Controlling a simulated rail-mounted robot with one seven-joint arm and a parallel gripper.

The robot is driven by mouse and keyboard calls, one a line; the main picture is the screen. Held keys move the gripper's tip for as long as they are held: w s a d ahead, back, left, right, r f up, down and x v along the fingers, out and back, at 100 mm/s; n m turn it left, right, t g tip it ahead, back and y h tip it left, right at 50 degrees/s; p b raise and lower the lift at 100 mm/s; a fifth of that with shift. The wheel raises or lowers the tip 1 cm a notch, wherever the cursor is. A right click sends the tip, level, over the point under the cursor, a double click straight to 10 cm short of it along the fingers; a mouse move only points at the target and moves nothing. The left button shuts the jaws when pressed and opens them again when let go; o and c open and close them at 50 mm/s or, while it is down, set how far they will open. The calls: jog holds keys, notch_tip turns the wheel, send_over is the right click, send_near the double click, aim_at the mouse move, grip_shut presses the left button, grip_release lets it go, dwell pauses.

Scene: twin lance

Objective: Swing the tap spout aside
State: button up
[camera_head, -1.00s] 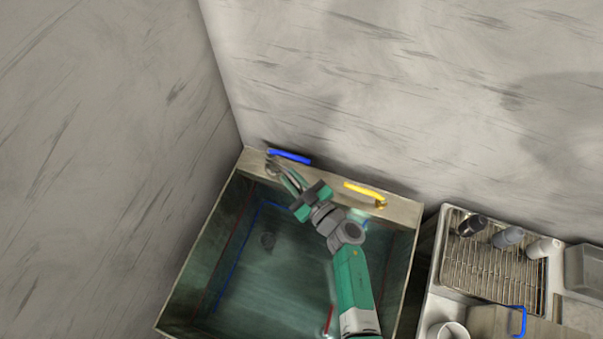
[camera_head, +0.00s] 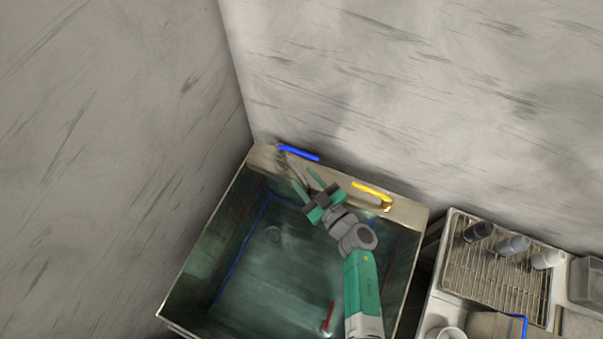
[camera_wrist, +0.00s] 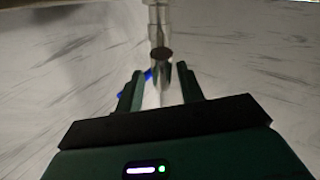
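The grey metal tap spout (camera_head: 291,166) rises at the back left corner of the sink, just below the blue bar (camera_head: 299,153). In the wrist view the spout (camera_wrist: 160,35) runs down the middle, with a dark round end. My gripper (camera_head: 302,176) reaches over the sink towards the back wall. Its two green fingers are apart, and the spout's near end appears between them in both views. In the wrist view my gripper (camera_wrist: 161,82) shows a gap on each side of the spout, so contact is not visible.
The deep sink basin (camera_head: 195,255) lies below my arm. A yellow bar (camera_head: 372,194) sits on its back rim to the right. A wire rack (camera_head: 495,270) with several cups stands on the right counter. Walls close off the left and back.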

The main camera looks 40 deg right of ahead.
jog(key=s, duration=0.6)
jog(key=shift+p, duration=0.35)
jog(key=shift+w, duration=0.1)
